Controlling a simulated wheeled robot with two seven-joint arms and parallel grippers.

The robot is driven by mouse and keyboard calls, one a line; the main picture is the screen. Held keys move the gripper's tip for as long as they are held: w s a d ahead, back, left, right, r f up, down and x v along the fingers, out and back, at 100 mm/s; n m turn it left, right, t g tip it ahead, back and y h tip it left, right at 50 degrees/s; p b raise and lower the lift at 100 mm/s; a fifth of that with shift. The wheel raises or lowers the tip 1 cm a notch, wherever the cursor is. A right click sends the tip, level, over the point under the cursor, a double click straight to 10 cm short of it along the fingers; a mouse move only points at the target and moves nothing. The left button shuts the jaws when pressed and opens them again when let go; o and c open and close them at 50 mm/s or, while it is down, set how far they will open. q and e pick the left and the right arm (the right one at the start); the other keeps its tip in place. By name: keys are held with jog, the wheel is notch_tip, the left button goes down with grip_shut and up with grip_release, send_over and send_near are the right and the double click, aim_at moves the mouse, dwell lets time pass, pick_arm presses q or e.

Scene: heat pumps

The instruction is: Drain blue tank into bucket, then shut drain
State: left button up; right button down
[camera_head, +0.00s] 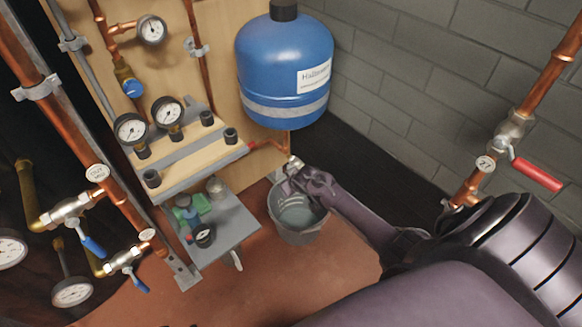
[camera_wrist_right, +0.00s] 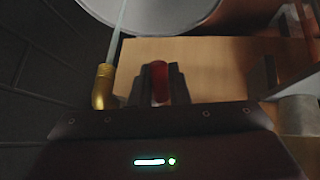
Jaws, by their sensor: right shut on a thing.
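The blue tank (camera_head: 285,70) hangs on the wooden panel, with a copper pipe (camera_head: 285,143) coming down from it. The grey bucket (camera_head: 298,222) stands on the floor below and also shows in the wrist view (camera_wrist_right: 165,18). My right gripper (camera_head: 291,177) is at the drain above the bucket. In the wrist view its fingers are shut on the red drain handle (camera_wrist_right: 159,82). The brass drain spout (camera_wrist_right: 102,88) is beside the fingers, and a pale stream (camera_wrist_right: 119,35) runs from it toward the bucket. My left gripper is not in view.
A grey shelf (camera_head: 222,240) with small items is left of the bucket. Gauges (camera_head: 130,128) and copper pipes with blue-handled valves (camera_head: 125,262) stand at left. A red-handled valve (camera_head: 535,175) is at right, before the grey block wall (camera_head: 420,90).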

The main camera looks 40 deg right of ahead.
jog(key=shift+s+r+g+p, duration=0.1)
jog(key=shift+r+g+p, duration=0.2)
jog(key=shift+g+p, duration=0.3)
jog(key=shift+s+r+g+p, duration=0.1)
jog(key=shift+r+g+p, duration=0.25)
jog(key=shift+g+p, duration=0.5)
jog(key=shift+r+g, duration=0.15)
jog(key=shift+g, duration=0.5)
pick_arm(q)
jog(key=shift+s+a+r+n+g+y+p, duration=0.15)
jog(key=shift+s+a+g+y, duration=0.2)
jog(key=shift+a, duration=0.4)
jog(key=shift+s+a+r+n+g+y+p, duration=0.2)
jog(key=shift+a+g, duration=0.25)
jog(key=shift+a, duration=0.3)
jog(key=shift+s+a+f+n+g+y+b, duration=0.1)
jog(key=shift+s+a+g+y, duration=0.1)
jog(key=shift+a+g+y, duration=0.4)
pick_arm(e)
jog(key=shift+s+r+n+g, duration=0.2)
jog(key=shift+n+g, duration=0.1)
jog(key=shift+g, duration=0.3)
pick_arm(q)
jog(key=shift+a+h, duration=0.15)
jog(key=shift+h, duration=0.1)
pick_arm(e)
jog(key=c, duration=1.5)
grip_release()
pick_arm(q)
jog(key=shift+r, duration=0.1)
